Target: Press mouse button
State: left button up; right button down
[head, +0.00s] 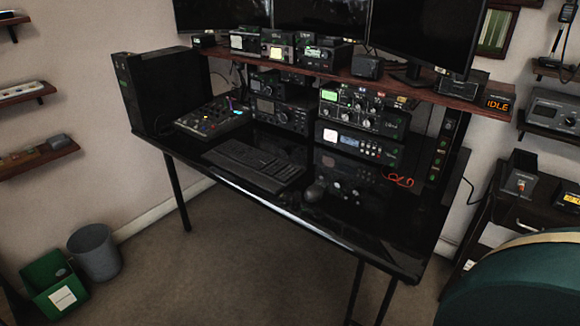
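A dark computer mouse (315,191) rests on the glossy black desk (385,240), near its front edge. It lies just right of a black keyboard (255,165). The mouse is small and dark here, so I cannot make out its separate buttons. Neither of my grippers shows in the head view.
A mixer (212,117) and black PC tower (155,90) are at the left. A green chair back (520,285) fills the lower right. Floor before the desk is clear.

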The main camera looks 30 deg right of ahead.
aim_at(317, 182)
jog(key=i+z, duration=0.3)
jog(key=i, duration=0.15)
jog(key=i+j+z, duration=0.25)
jog(key=i, duration=0.15)
jog(key=i+j+z, duration=0.3)
jog(key=i, duration=0.15)
jog(key=i+j+z, duration=0.85)
jog(key=j+z, duration=0.15)
